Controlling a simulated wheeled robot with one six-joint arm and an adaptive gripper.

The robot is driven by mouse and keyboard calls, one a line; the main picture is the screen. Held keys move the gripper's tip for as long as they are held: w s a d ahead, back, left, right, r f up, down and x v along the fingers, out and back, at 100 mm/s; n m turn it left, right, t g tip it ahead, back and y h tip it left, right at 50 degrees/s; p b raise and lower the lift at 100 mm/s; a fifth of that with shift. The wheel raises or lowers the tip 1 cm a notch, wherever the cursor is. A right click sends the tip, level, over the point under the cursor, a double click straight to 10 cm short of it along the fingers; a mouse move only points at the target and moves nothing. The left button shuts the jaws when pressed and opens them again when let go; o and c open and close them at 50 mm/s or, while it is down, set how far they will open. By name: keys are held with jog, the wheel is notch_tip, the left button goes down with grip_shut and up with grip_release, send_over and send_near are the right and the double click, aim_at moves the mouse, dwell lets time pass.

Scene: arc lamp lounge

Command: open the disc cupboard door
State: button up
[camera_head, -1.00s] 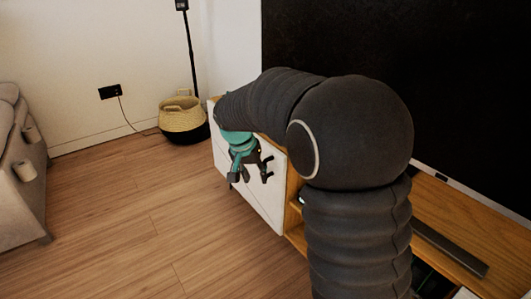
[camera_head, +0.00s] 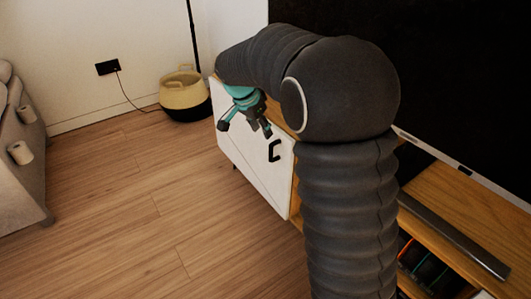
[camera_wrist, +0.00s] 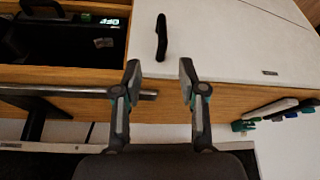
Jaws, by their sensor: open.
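The white cupboard door (camera_head: 262,172) is on the front of the low wooden cabinet and looks shut. Its black C-shaped handle (camera_head: 274,150) is near the door's upper right. The handle (camera_wrist: 161,38) also shows in the wrist view, standing out from the white panel. My gripper (camera_head: 246,127) is above and left of the handle in the head view, apart from it. In the wrist view my gripper (camera_wrist: 160,75) is open and empty, and the handle lies just beyond the gap between its fingertips.
An open compartment with a dark device (camera_wrist: 75,38) is beside the door. A dark bar (camera_head: 455,238) lies on the wooden cabinet top (camera_head: 480,205) under the large black screen (camera_head: 440,70). A basket (camera_head: 185,95) stands by the wall. A grey sofa (camera_head: 20,160) is left; floor between is clear.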

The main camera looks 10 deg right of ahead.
aim_at(270, 150)
jog(key=x, duration=1.3)
jog(key=shift+a+b, duration=0.2)
jog(key=shift+b, duration=0.15)
jog(key=shift+s, duration=0.1)
grip_shut()
